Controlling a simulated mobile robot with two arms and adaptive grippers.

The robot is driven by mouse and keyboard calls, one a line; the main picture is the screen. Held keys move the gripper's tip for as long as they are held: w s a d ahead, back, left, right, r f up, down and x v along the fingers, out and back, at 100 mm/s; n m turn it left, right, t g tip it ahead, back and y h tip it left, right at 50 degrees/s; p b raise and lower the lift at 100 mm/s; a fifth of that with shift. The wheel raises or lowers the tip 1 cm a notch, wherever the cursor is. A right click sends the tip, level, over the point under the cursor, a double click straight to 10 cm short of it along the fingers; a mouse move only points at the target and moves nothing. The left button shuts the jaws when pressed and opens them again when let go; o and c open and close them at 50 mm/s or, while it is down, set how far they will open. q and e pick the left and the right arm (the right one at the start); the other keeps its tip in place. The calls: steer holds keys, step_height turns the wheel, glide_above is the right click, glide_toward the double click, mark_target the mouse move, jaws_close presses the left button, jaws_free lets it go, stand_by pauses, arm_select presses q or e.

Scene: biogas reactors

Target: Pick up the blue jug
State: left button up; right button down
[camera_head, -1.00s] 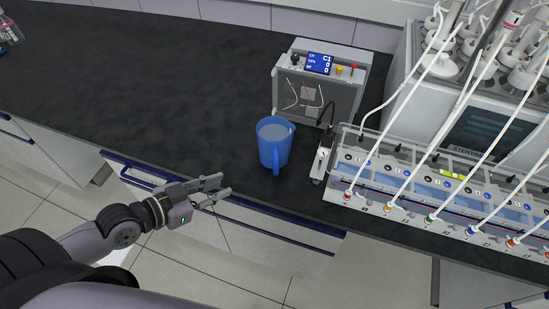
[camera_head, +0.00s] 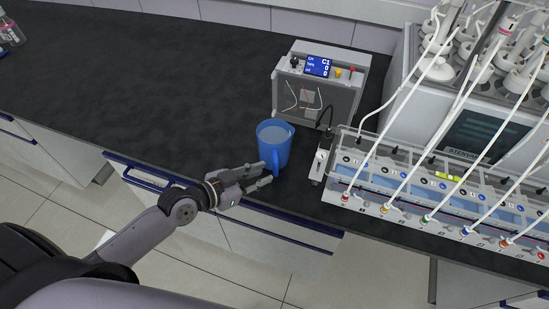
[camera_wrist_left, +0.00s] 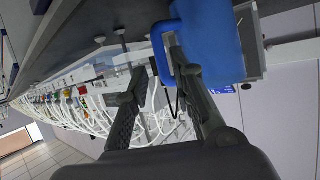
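The blue jug (camera_head: 271,146) stands upright on the dark bench near its front edge, with light-coloured contents visible inside. Its handle (camera_head: 276,162) faces the front edge. My left gripper (camera_head: 264,176) is open at the front left of the jug, with its fingertips close to the handle. In the left wrist view the jug (camera_wrist_left: 212,42) fills the upper right, and the handle shows near the tips of my spread left gripper fingers (camera_wrist_left: 158,62). I cannot tell whether a finger touches it. My right gripper is not in view.
A small device with a blue display (camera_head: 318,66) stands behind the jug. A long instrument with white tubes (camera_head: 430,195) lies to the right, with a small stand (camera_head: 320,160) at its near end. The bench (camera_head: 130,85) left of the jug is clear.

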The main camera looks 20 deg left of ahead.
mark_target(276, 167)
arm_select(q)
steer(key=shift+w+d+f, duration=0.2)
steer(key=shift+w+d, duration=0.15)
steer(key=shift+w, duration=0.1)
steer(key=shift+w+d, duration=0.15)
steer(key=shift+w, duration=0.15)
steer(key=p+x, duration=0.2)
steer(key=x, duration=0.2)
steer(key=shift+w+r, duration=0.1)
steer(key=shift+w, duration=0.05)
steer(key=shift+w+d, duration=0.1)
steer(key=shift+w, duration=0.05)
steer(key=shift+c, duration=0.2)
jaws_close()
